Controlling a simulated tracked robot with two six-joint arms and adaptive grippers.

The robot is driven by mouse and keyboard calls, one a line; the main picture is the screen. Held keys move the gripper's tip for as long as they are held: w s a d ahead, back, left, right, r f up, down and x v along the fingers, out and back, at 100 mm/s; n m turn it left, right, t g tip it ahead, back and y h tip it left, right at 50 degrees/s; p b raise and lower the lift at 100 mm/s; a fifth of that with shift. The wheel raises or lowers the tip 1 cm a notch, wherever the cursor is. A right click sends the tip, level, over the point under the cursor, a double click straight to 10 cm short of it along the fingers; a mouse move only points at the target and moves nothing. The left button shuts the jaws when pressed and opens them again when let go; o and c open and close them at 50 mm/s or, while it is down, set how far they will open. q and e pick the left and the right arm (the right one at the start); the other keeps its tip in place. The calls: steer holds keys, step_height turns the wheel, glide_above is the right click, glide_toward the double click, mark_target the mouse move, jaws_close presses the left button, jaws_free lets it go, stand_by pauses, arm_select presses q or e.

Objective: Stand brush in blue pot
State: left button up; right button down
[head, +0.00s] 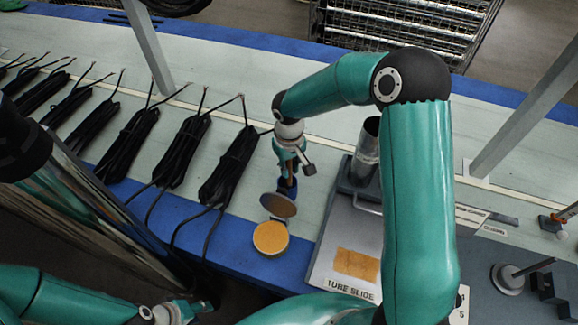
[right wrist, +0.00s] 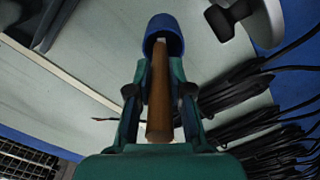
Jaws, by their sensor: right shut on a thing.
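My right gripper (head: 289,165) points down near the blue front edge of the bench and is shut on the brush. In the right wrist view the brown brush handle (right wrist: 159,95) lies between its two fingers (right wrist: 160,92). The blue pot (right wrist: 165,30) is at the handle's far end, and its rim overlaps that end; I cannot tell how deep the brush sits in it. In the head view the pot (head: 286,187) shows just below the right gripper, partly hidden. My left gripper (head: 185,312) is low at the left, partly cut off; its jaws are unclear.
A round orange-topped tin (head: 270,238) and a grey disc (head: 278,205) stand just in front of the pot. Several black tube bundles (head: 229,165) lie to the left. A grey tube-slide fixture (head: 343,235) with a metal cylinder (head: 367,150) stands to the right.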

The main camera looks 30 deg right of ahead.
steer(key=shift+f, duration=0.2)
steer(key=c, duration=1.1)
jaws_free()
steer(key=shift+o, duration=0.2)
steer(key=shift+r, duration=0.15)
steer(key=shift+r, duration=0.15)
step_height(320, 180, up, 12)
steer(key=shift+a+f, duration=0.1)
steer(key=shift+s, duration=0.1)
